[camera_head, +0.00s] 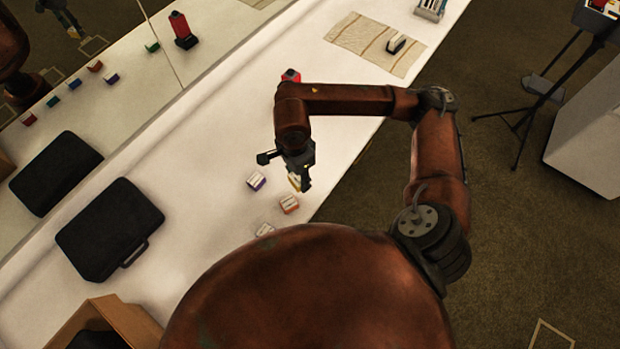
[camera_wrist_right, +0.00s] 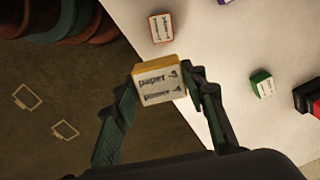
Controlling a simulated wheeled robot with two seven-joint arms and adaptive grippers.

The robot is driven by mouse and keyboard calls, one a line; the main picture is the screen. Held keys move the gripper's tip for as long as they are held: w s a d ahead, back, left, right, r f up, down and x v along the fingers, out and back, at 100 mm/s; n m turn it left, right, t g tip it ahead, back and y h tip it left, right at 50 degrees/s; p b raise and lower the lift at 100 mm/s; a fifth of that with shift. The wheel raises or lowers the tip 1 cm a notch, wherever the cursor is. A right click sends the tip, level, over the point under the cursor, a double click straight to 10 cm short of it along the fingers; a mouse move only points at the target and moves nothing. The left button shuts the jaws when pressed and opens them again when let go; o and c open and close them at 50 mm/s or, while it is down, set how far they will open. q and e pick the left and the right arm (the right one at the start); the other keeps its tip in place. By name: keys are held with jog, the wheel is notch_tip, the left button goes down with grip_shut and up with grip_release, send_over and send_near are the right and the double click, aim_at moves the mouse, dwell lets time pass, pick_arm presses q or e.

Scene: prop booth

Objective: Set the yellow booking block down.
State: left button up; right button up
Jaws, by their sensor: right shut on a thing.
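In the head view my right gripper (camera_head: 300,184) points down near the front edge of the white table (camera_head: 205,245). Only a small part of the yellow block (camera_head: 294,182) shows there, the rest hidden by the gripper. Its height over the table is hard to tell. My left gripper is not in view.
A purple block (camera_head: 256,181), an orange block (camera_head: 289,204) and a partly hidden pale block (camera_head: 265,229) stand close by. A green block (camera_wrist_right: 262,84) shows in the wrist view. A black case (camera_head: 108,228) lies left. A cloth (camera_head: 360,43) lies at the far end.

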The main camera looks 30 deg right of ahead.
jog(key=m, duration=0.2)
jog(key=s+m, duration=0.1)
jog(key=m, duration=0.1)
jog(key=f+m, duration=0.1)
jog(key=m, duration=0.2)
jog(key=shift+s+a+f, duration=0.1)
jog(key=shift+s+a, duration=0.15)
jog(key=shift+a, duration=0.05)
jog(key=m, duration=0.2)
jog(key=s+m, duration=0.1)
jog(key=m, duration=0.4)
jog(key=shift+s+a+f, duration=0.15)
jog(key=shift+f, duration=0.25)
jog(key=w+d+f+m, duration=0.2)
jog(key=f+m, duration=0.1)
jog(key=m, duration=0.1)
jog(key=w+d+f+m+b, duration=0.1)
jog(key=w+d+f+m, duration=0.2)
jog(key=m, duration=0.2)
jog(key=w+d+f+m, duration=0.2)
jog(key=f+m, duration=0.1)
jog(key=m, duration=0.2)
jog(key=shift+w+d+f+b, duration=0.3)
jog(key=shift+d+f+b, duration=0.05)
jog(key=shift+f, duration=0.05)
jog(key=shift+w+d+f, duration=0.35)
jog(key=shift+w+f, duration=0.05)
jog(key=shift+f, duration=0.2)
jog(key=shift+w+f, duration=0.1)
jog(key=shift+f, duration=1.55)
